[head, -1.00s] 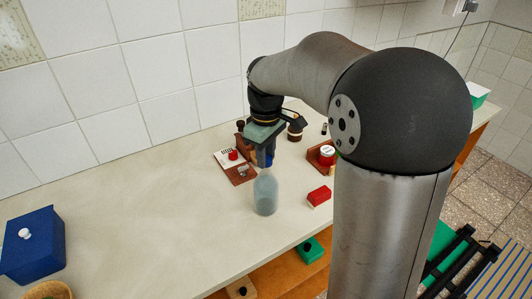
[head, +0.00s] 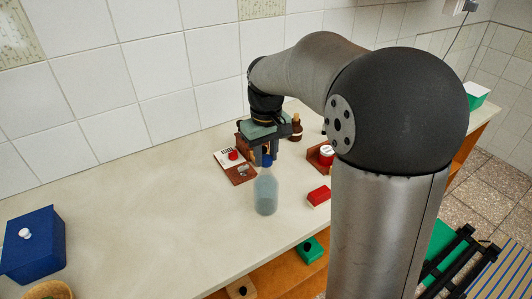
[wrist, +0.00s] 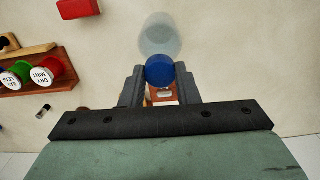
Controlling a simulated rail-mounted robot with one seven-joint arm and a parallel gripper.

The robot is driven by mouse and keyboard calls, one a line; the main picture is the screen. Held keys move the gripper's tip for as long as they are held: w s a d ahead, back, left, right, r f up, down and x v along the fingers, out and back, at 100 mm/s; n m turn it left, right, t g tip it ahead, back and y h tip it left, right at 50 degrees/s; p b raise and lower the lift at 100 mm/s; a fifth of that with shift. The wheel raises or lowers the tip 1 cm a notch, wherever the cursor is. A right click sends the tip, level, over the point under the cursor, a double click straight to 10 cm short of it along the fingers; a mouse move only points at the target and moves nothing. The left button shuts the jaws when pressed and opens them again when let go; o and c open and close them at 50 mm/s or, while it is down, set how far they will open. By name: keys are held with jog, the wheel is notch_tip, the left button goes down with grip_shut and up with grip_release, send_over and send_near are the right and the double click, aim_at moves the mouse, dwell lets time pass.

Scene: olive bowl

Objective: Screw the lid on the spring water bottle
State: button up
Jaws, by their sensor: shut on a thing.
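A clear bluish bottle (head: 265,194) stands upright on the pale counter. A blue lid (head: 266,160) sits at the top of its neck. My gripper (head: 265,158) points down over the bottle and is shut on the lid. In the wrist view the round blue lid (wrist: 160,71) lies between the tips of my gripper (wrist: 160,80), with the bottle (wrist: 160,35) showing beneath and beyond it. Whether the thread is engaged cannot be seen.
A red block (head: 319,196) lies right of the bottle. A brown rack with jars (head: 321,155) and a brown tray (head: 240,172) stand behind. A blue box (head: 33,245) is at the far left. The counter's left middle is clear.

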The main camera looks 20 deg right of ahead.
aim_at(266, 158)
jog(key=m, duration=0.4)
jog(key=o, duration=1.5)
jog(key=shift+c, duration=0.2)
jog(key=shift+r, duration=0.15)
jog(key=shift+r+p, duration=2.4)
jog(key=shift+r, duration=0.55)
jog(key=s+f+b, duration=0.1)
jog(key=s+f, duration=0.3)
jog(key=s, duration=0.7)
jog(key=s+f+t+b, duration=0.1)
jog(key=s+f, duration=0.2)
jog(key=s, duration=0.9)
jog(key=shift+f+n, duration=0.4)
